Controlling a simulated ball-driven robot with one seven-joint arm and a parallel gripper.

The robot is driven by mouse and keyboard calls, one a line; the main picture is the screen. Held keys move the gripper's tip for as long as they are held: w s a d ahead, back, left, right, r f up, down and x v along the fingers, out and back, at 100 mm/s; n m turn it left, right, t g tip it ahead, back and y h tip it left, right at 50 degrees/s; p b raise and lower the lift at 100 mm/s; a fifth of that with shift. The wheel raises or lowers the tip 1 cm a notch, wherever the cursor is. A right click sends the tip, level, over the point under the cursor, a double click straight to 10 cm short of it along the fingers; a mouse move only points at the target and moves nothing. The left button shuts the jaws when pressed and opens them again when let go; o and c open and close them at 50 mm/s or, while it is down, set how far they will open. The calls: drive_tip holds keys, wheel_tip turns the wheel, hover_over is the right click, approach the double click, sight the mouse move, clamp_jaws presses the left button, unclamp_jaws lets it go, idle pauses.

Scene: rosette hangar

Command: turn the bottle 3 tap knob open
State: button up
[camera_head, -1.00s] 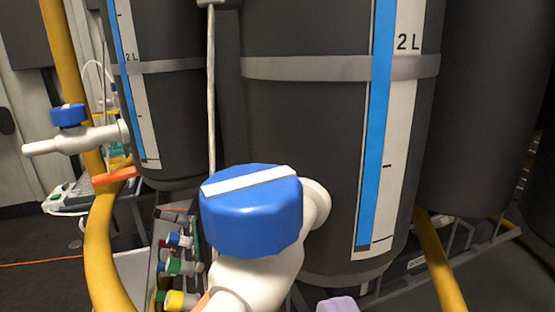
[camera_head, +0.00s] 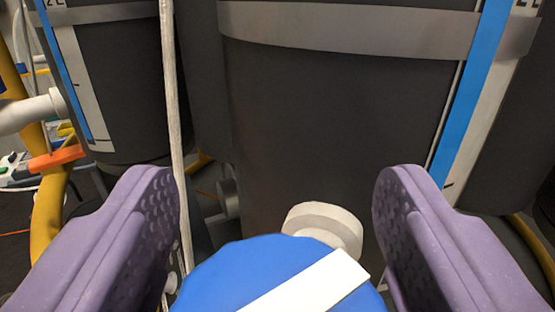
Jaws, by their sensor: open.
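The blue tap knob (camera_head: 225,275) with a white stripe across its top is at the bottom middle of the view, close to the camera. Its stripe slants up to the right. The white tap collar (camera_head: 325,226) joins it to the dark bottle (camera_head: 340,140) behind. My gripper (camera_head: 278,200) is open, with one purple finger on each side of the knob. The lower part of the knob and the tap's spout are out of view. I cannot tell whether the fingers touch the knob.
Another dark bottle (camera_head: 118,75) with a white tap (camera_head: 30,113) stands at the left. A pale cord (camera_head: 172,110) hangs between the bottles. A yellow pipe (camera_head: 48,215) and an orange piece (camera_head: 55,158) are at the far left.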

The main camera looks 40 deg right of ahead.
drive_tip(key=shift+c, duration=0.2)
drive_tip(key=shift+d, duration=0.1)
drive_tip(key=c, duration=0.9)
drive_tip(key=shift+w+n+t+y+b, duration=0.1)
drive_tip(key=shift+n+t+y+b, duration=0.2)
drive_tip(key=shift+n+y, duration=0.15)
drive_tip(key=n+t+y+b, duration=0.1)
drive_tip(key=y, duration=0.1)
drive_tip(key=n+y+b, duration=0.1)
drive_tip(key=y, duration=0.1)
drive_tip(key=n+t+y+b, duration=0.1)
drive_tip(key=n+y, duration=0.1)
drive_tip(key=shift+w+a+f+t, duration=0.1)
drive_tip(key=shift+a+f+t, duration=0.05)
drive_tip(key=shift+a+t, duration=0.15)
drive_tip(key=shift+a+n+y+b, duration=0.15)
drive_tip(key=shift+n+y+b, duration=0.5)
drive_tip(key=shift+y, duration=0.35)
drive_tip(key=shift+a+n+y+b, duration=0.1)
drive_tip(key=shift+n+y+b, duration=0.45)
drive_tip(key=shift+y, duration=0.4)
drive_tip(key=shift+r, duration=0.2)
drive_tip(key=o, duration=0.9)
drive_tip(key=shift+o, duration=0.2)
